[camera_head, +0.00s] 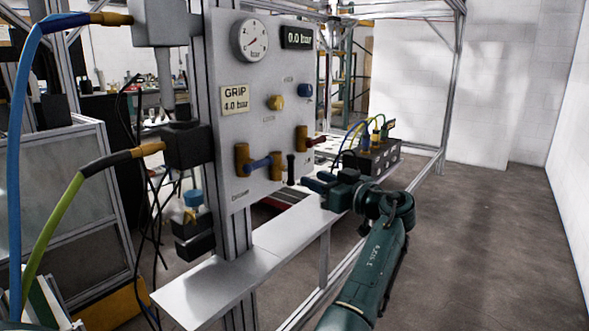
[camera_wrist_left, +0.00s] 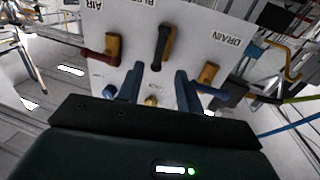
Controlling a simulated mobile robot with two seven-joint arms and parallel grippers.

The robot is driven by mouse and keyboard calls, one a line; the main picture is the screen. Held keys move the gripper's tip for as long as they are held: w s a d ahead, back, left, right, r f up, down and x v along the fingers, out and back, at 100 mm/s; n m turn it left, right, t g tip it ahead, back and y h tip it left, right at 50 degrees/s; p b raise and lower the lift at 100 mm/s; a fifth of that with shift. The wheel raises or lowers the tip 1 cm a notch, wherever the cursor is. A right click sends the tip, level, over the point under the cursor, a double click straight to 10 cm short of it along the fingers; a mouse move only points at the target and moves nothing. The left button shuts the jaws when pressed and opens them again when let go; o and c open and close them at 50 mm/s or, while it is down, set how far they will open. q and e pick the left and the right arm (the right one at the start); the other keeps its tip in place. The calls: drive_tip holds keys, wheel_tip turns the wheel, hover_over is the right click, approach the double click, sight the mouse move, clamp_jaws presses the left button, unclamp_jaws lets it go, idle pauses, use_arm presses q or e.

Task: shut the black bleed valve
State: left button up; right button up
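The black bleed valve handle (camera_head: 290,167) stands upright on the grey panel (camera_head: 262,105), between the blue drain handle (camera_head: 258,164) and the red air handle (camera_head: 316,140). In the left wrist view the black handle (camera_wrist_left: 161,48) lies along its brass body, under a partly cut-off label. My left gripper (camera_head: 310,182) is in front of the panel, low and to the right of the black handle. Its two fingers (camera_wrist_left: 157,86) are spread with a clear gap, and the black handle lies beyond that gap. Nothing is seen held. My right gripper is not in view.
The red air handle (camera_wrist_left: 100,57) and blue drain handle (camera_wrist_left: 208,90) flank the bleed valve closely. A metal shelf (camera_head: 215,287) runs below the panel. A dark box with cables (camera_head: 375,158) stands behind my gripper. Floor to the right is free.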

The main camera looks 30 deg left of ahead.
sight(293, 170)
use_arm(q)
drive_tip(key=p+x, duration=0.1)
drive_tip(key=x, duration=0.7)
drive_tip(key=shift+c, duration=0.3)
drive_tip(key=shift+f, duration=0.1)
clamp_jaws()
